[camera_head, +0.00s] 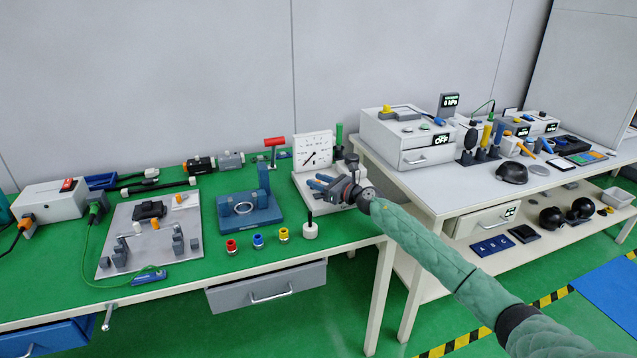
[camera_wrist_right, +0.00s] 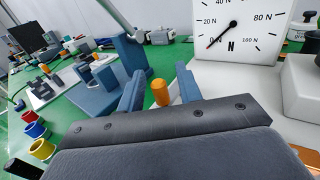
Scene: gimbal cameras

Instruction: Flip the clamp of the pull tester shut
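The pull tester has a white dial (camera_head: 313,150) marked in N, standing on a white base. The dial (camera_wrist_right: 238,30) fills the upper right of the right wrist view, its needle near 0. My right gripper (camera_head: 317,182) is low over the tester's base, in front of the dial. In the right wrist view its two blue fingers (camera_wrist_right: 160,88) are apart. An orange knob or handle tip (camera_wrist_right: 160,93) shows between them, with no clear contact. It seems to belong to the clamp; the rest of the clamp is hidden by the gripper. My left gripper is not in view.
A blue press-like fixture (camera_head: 248,212) stands left of the tester. A green upright handle (camera_head: 339,134) stands behind the tester. A white table (camera_head: 440,190) is at right.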

